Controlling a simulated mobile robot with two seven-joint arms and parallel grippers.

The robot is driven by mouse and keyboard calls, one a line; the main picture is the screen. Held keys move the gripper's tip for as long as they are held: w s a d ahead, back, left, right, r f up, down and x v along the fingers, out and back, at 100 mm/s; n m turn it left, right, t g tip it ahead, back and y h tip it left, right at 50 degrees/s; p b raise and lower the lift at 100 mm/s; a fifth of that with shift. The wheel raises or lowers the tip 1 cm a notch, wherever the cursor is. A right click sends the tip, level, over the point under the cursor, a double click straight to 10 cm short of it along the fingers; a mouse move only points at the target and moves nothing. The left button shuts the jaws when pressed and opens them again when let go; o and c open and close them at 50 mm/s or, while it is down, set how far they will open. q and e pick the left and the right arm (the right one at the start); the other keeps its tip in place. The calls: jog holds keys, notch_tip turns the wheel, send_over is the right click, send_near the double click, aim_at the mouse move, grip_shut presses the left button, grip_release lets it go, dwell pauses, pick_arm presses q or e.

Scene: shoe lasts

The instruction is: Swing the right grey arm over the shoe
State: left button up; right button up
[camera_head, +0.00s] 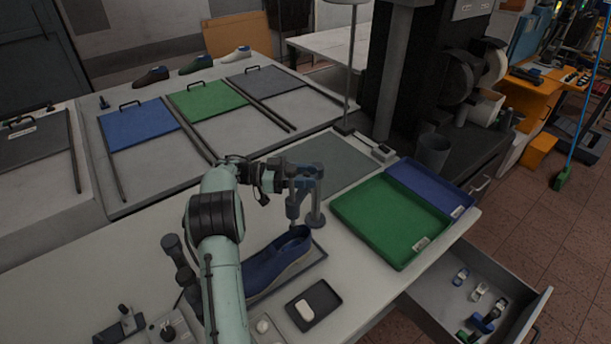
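A dark blue shoe (278,262) with a pale sole edge lies on a grey plate on the near bench, partly hidden by my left arm. At its far right end stands a blue-grey swing arm (306,178) on an upright post, with a downward part beside the post. My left gripper (277,180) is at the left end of this arm, above and behind the shoe. It appears close to or touching the arm. Its fingertips are small and partly hidden, so I cannot tell whether it is open or shut. My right gripper is not in view.
A dark post with a knob (172,243) stands left of my arm. A small black tray (313,305) with a white piece lies in front of the shoe. A green tray (388,217) and blue tray (430,187) are on the right. An open drawer (470,300) juts out below.

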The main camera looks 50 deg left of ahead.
aim_at(305, 173)
pick_arm(q)
notch_tip(305, 173, up, 20)
jog(key=p, duration=0.1)
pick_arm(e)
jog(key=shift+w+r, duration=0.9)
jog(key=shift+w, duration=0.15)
pick_arm(q)
jog(key=shift+f, duration=0.1)
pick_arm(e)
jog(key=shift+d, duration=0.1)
